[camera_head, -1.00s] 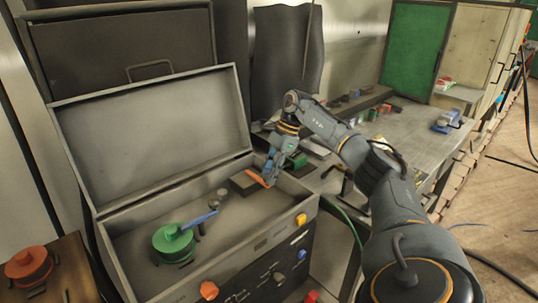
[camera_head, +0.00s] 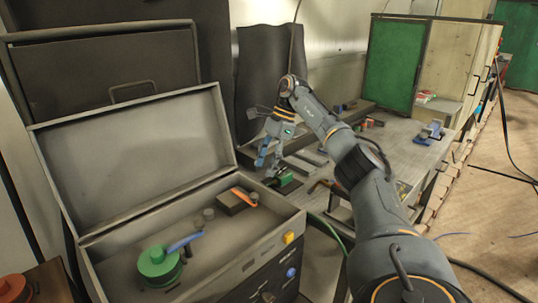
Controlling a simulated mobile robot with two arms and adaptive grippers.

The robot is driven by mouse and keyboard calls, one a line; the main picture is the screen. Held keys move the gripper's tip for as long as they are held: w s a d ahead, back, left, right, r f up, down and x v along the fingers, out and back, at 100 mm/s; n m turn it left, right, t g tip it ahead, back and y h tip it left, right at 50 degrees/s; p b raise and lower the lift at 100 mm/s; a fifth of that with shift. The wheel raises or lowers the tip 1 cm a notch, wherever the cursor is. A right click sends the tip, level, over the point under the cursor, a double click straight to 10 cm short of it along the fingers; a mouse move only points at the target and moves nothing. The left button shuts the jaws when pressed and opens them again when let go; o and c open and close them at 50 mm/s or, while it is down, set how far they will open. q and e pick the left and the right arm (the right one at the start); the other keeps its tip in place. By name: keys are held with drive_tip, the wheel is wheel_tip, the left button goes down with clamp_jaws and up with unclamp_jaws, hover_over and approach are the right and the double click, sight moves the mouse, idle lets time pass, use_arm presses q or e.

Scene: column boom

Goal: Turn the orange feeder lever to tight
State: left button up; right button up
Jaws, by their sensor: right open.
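The orange feeder lever (camera_head: 246,196) is a thin strip in the open grey case, at the right end of its upper compartment. It lies along the edge of a small dark block (camera_head: 233,203), slanting from upper left to lower right. No tight marking can be made out. My right gripper (camera_head: 266,164) is open and points down, above and beyond the lever near the case's right rim. It appears clear of the lever, with nothing between its fingers. My left gripper is out of view.
The case (camera_head: 130,150) has its lid raised behind. A green spool (camera_head: 160,265) and a blue lever (camera_head: 185,242) are inside, left of the orange lever. A workbench (camera_head: 400,140) with small parts stands behind my right arm. A red spool (camera_head: 14,288) sits at lower left.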

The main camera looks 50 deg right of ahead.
drive_tip(key=shift+v, duration=1.4)
